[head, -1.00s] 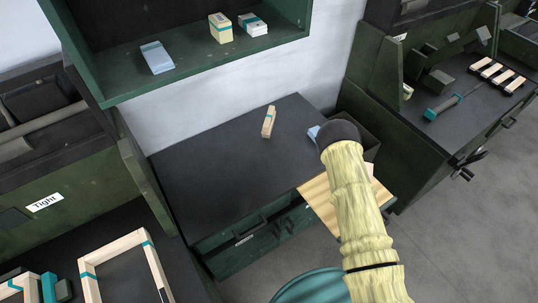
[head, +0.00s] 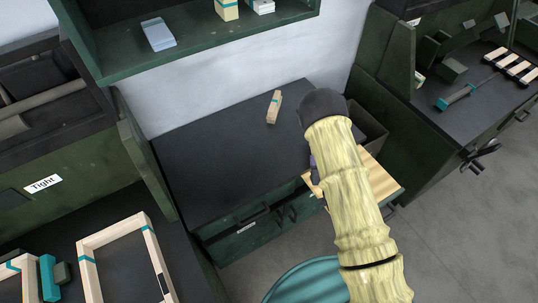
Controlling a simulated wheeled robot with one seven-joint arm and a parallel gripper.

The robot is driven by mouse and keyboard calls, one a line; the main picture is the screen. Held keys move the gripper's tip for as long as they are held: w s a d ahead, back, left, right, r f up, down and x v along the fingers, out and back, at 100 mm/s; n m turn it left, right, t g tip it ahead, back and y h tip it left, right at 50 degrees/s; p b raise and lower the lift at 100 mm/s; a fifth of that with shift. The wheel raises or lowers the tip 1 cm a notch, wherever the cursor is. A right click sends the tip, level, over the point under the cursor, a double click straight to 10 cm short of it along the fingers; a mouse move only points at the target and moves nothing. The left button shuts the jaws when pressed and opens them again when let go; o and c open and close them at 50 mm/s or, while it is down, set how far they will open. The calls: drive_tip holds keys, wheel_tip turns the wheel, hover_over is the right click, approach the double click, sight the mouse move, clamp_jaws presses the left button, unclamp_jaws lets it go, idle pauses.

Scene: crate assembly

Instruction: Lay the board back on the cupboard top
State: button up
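The striped light-wood board (head: 384,178) shows to the right of my forearm, by the front right part of the dark cupboard top (head: 225,160). Its middle is hidden behind my arm, so I cannot tell whether it touches anything. A small tan piece and a bluish piece (head: 312,161) peek out at the left of my arm, too small to identify surely. My arm reaches over the front right of the cupboard, and its bulk hides my gripper and any hold on the board.
A green shelf (head: 200,45) hangs above. A wooden frame (head: 90,262) lies at lower left. The cupboard top's left half is clear.

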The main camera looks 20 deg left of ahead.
drive_tip(key=a+r+n+g+y+b, duration=0.1)
drive_tip(key=a+r+n+g+y, duration=0.1)
drive_tip(key=a, duration=0.6)
drive_tip(key=a+r+n+g+y+b, duration=0.1)
drive_tip(key=a+r+n+y, duration=0.2)
drive_tip(key=a, duration=0.6)
drive_tip(key=shift+w+g, duration=0.15)
drive_tip(key=shift+g, duration=0.25)
drive_tip(key=shift+a, duration=0.1)
hover_over(275, 160)
drive_tip(key=shift+a+f, duration=0.1)
drive_tip(key=shift+f, duration=2.85)
drive_tip(key=shift+f, duration=2.05)
